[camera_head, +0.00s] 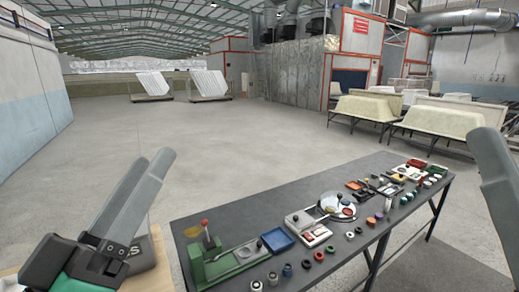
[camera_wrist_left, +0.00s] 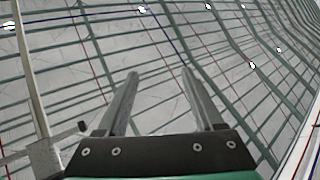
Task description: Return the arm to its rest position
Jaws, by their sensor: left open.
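My left gripper (camera_head: 153,165) points up and to the right at the lower left of the head view. It is clear of the table and holds nothing. In the left wrist view its two fingers (camera_wrist_left: 158,75) stand apart with nothing between them, facing the roof's green beams. At the right edge of the head view, a grey finger-like part of my right gripper (camera_head: 497,175) shows, cut off by the frame. Whether it is open cannot be seen.
A dark workbench (camera_head: 262,208) runs from lower middle to the right, bearing a green fixture (camera_head: 225,262), a blue tray (camera_head: 277,240) and several small parts. Pale tub shells (camera_head: 440,120) stand behind it at the right.

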